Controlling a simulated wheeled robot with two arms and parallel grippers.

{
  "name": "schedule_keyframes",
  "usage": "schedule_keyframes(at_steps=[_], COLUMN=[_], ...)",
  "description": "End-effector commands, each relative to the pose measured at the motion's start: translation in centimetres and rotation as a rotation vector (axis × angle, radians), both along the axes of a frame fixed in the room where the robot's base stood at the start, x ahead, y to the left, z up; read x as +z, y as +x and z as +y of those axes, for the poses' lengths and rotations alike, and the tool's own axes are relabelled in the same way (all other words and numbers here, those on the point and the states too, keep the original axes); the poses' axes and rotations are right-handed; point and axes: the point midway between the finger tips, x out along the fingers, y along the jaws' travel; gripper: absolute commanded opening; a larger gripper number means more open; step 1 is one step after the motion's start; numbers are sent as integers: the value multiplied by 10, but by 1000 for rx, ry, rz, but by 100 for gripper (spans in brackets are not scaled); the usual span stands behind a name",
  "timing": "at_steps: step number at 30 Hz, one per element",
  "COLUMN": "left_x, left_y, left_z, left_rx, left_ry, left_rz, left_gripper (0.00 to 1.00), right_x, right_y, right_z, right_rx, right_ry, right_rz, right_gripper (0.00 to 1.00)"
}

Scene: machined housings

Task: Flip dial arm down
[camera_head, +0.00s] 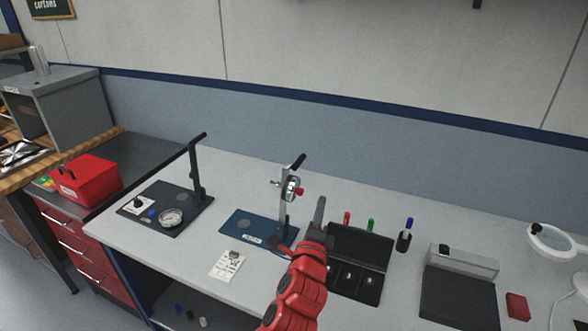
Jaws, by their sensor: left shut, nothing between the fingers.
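A dial gauge stand on a blue base (246,229) stands on the light worktop near the middle. Its grey arm (284,211) stands upright, with a black handle (298,161) at the top and a round dial with red parts (291,188) on its side. My left gripper (321,203), on a red arm coming from the bottom, is shut and empty. In the picture it is just right of the stand, pointing up. No contact with the dial arm shows. My right gripper is not in view.
A black-based stand (151,217) with its own upright lever and gauge is at the left. A black tray (371,244) lies right of my gripper, with red, green and blue markers behind. A paper tag (227,266) lies in front. A grey block fixture (459,287) stands farther right.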

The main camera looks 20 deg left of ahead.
Motion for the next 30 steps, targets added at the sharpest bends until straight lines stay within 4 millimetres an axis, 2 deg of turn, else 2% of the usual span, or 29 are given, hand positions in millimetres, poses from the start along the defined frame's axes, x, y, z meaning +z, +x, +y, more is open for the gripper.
schedule_keyframes(at_steps=[6, 18, 23, 30], left_x=[1, 3, 6, 10], left_y=[-3, 1, 20, 64], left_z=[10, 12, 16, 26], left_rx=[58, 59, 61, 63], left_ry=[43, 42, 43, 39], left_rz=[43, 44, 46, 48], left_gripper=[0, 0, 0, 0], right_x=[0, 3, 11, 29], right_y=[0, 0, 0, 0], right_z=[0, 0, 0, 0], right_rx=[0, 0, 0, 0], right_ry=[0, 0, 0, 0], right_rz=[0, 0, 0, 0], right_gripper=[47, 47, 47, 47])
